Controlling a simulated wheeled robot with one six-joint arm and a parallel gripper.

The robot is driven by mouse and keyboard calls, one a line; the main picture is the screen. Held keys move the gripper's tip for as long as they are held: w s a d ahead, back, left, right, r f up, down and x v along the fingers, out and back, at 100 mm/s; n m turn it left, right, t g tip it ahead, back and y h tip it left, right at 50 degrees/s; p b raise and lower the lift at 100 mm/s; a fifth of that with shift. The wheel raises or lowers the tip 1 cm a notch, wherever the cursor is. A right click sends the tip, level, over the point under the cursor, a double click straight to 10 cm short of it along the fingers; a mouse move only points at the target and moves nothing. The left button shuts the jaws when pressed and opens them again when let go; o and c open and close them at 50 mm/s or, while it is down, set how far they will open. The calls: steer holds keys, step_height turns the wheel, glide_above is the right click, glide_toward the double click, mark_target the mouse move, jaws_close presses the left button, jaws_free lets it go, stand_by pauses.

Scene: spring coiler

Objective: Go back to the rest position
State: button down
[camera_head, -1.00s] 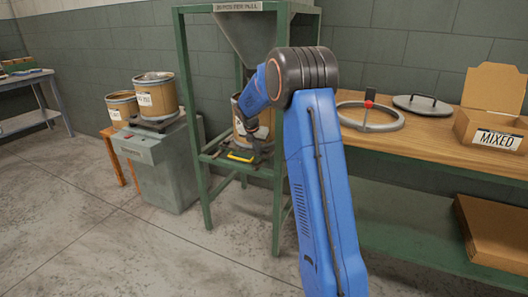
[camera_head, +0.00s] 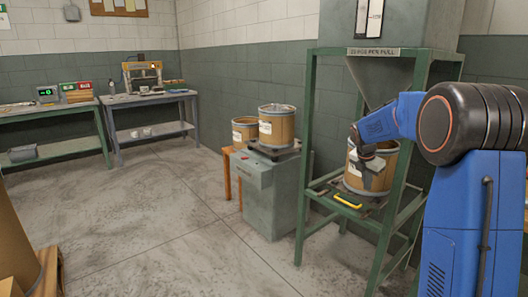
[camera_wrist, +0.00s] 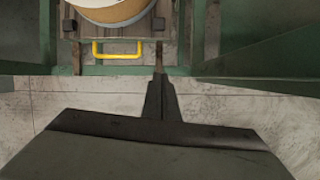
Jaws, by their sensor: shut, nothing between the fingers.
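My gripper (camera_head: 372,176) hangs from my blue arm in front of the tan drum (camera_head: 394,164) on the green hopper stand (camera_head: 307,150). In the wrist view my gripper (camera_wrist: 158,76) is shut and empty, its fingers together as one narrow dark tip. The tip points at the stand's front edge, just right of the yellow handle (camera_wrist: 117,42). The handle also shows in the head view (camera_head: 347,201). The drum's rim (camera_wrist: 110,14) is at the top of the wrist view, apart from the fingers. My arm hides part of the stand and drum in the head view.
A grey cabinet (camera_head: 268,195) left of the stand carries a labelled drum (camera_head: 277,128); another drum (camera_head: 244,131) stands behind it. Two benches (camera_head: 50,152) (camera_head: 150,98) line the back left. A brown object (camera_head: 18,235) is at the near left edge. The middle floor (camera_head: 160,220) is clear.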

steer(key=s+a+r+m, duration=0.3)
steer(key=s+m, duration=0.1)
steer(key=s, duration=0.4)
steer(key=s+a+r+m+t+y, duration=0.1)
steer(key=s+a+r+m, duration=0.2)
steer(key=s, duration=0.5)
steer(key=s+a+r+m, duration=0.2)
steer(key=s+a+m, duration=0.2)
steer(key=s, duration=0.4)
steer(key=s+a+f+m, duration=0.2)
steer(key=s+m, duration=0.2)
steer(key=s, duration=0.4)
steer(key=s+a+f+m+y, duration=0.1)
steer(key=s+a+f+m, duration=0.1)
steer(key=s, duration=0.7)
steer(key=s+a+f+m+t+y, duration=0.1)
steer(key=s+a+f+m, duration=0.2)
steer(key=s+m, duration=0.3)
steer(key=s, duration=0.2)
steer(key=shift+s+a+m, duration=0.15)
steer(key=shift+s+m, duration=0.15)
steer(key=shift+s, duration=0.05)
